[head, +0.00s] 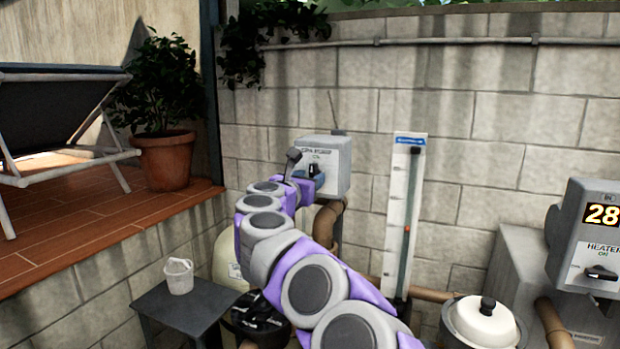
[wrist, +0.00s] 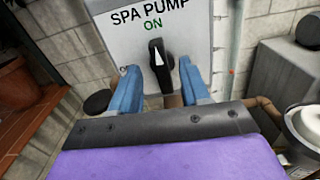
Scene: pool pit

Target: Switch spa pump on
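The spa pump box (wrist: 185,22) is pale grey and fills the top of the wrist view, with "SPA PUMP" and a green "ON" on its face. In the head view the box (head: 340,165) is mounted on the block wall. Its black rotary knob (wrist: 160,66) points up toward "ON", tilted slightly left, with a white pointer mark. My gripper (wrist: 160,75) is open, with one blue finger on each side of the knob and visible gaps between. In the head view my gripper (head: 300,170) is at the box front and partly hides the knob.
A heater box (head: 590,235) with a "28" display and its own knob stands at right. A gauge panel (head: 405,210) is on the wall. A small table (head: 185,305) holds a white bucket (head: 179,276). A potted plant (head: 165,155) stands on the raised deck at left.

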